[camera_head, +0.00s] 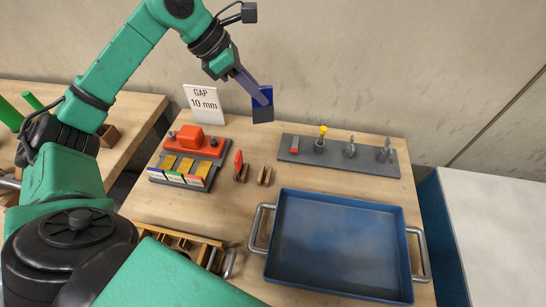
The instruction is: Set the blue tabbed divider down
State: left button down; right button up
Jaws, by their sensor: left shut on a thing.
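My left gripper (259,97) is shut on the blue tabbed divider (265,91), held in the air above the back of the wooden table. A dark grey block-like part (263,115) shows at the lower end of the grip; I cannot tell whether it belongs to the divider. The divider is partly hidden by the fingers. Below stand two small wooden slotted holders. The left one (241,175) has a red piece (238,160) standing in it; the right one (265,177) looks empty. My right gripper is out of view.
A blue tray (335,285) with metal handles fills the front right. A grey rack (370,162) with several tools stands behind it. A grey base with an orange block (189,137) and coloured tabs sits left. A sign (204,105) reads "GAP 10 mm".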

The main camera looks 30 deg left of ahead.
pick_arm(q)
jog(key=f, duration=0.6)
jog(key=s+f+p, duration=0.1)
jog(key=f, duration=0.5)
jog(key=f+p, duration=0.1)
jog(key=f, duration=0.6)
jog(key=shift+s+d, duration=0.2)
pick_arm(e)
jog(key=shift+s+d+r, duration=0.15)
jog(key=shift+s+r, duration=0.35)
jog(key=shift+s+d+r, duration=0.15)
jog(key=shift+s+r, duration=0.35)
pick_arm(q)
jog(key=shift+f+b, duration=0.55)
jog(key=shift+b, duration=0.1)
jog(key=c, duration=0.9)
grip_release()
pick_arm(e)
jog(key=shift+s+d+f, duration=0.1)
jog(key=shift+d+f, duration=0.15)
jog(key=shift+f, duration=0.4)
